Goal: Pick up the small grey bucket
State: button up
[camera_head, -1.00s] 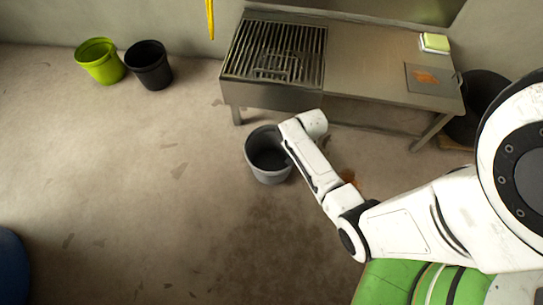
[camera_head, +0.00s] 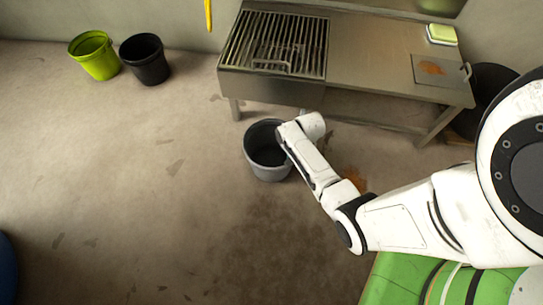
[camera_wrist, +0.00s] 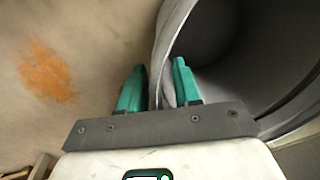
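The small grey bucket (camera_head: 268,170) stands upright on the floor in front of the metal table. Its interior is dark. In the wrist view the bucket (camera_wrist: 235,45) fills the upper right, with its rim and wall running down between my two teal fingers. My gripper (camera_wrist: 158,85) is open. One finger is outside the wall and the other inside, with gaps visible beside the wall. In the head view my arm reaches the bucket's right side, and the arm's end hides the fingers and part of the rim.
A metal table (camera_head: 290,90) with a grate stands close behind the bucket. A lime green bucket (camera_head: 97,60) and a black bucket (camera_head: 147,64) stand at the back left wall. A blue object (camera_head: 6,270) shows at the lower left. The floor left of the bucket is clear.

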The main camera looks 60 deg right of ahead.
grip_shut()
dwell(1.3)
